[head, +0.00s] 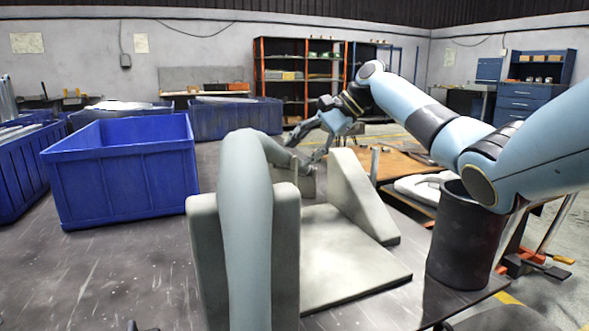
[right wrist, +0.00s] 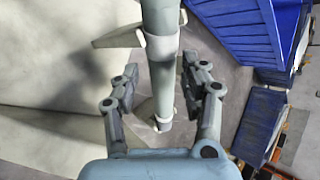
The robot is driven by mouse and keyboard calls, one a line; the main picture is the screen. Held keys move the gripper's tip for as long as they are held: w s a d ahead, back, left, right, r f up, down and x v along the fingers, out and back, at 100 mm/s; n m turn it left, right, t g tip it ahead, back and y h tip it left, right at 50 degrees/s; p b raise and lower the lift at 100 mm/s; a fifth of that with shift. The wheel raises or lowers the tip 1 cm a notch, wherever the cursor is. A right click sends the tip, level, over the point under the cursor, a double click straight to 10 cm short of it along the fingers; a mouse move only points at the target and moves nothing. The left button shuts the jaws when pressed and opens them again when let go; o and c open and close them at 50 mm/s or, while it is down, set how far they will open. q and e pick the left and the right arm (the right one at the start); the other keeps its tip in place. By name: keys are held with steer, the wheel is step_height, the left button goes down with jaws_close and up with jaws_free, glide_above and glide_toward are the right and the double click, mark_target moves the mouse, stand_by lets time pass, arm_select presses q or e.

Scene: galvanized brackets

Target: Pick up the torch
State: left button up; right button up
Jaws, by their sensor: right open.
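I cannot surely tell which thing is the torch. A grey tube with pale bands (right wrist: 161,70) shows in the right wrist view, running down from the top edge between my fingers. In the head view a bent grey-green tube (head: 248,210) rises in front of the pale grey brackets (head: 202,255) and curves away toward the right gripper; it may be the same tube. My right gripper (head: 312,158) is open beyond the brackets. In the right wrist view its fingers (right wrist: 160,90) stand on either side of the tube, with visible gaps. My left gripper is not in view.
A blue crate (head: 125,185) stands at the left. A dark round can (head: 465,240) stands at the table's right edge, below my right arm. A flat bracket plate (head: 350,265) lies right of the tube. Dark tabletop (head: 110,280) is clear at the front left.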

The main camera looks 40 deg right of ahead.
mark_target(289, 163)
steer(key=b+x, duration=0.2)
steer(key=x, duration=0.1)
steer(key=shift+w+d+f, duration=0.15)
steer(key=shift+w+f, duration=0.15)
steer(key=shift+x, duration=0.8)
steer(key=shift+w+r, duration=0.1)
steer(key=shift+r, duration=0.05)
steer(key=c, duration=0.6)
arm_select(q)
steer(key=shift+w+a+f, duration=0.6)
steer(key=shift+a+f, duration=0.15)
arm_select(e)
jaws_close()
steer(key=shift+r, duration=0.1)
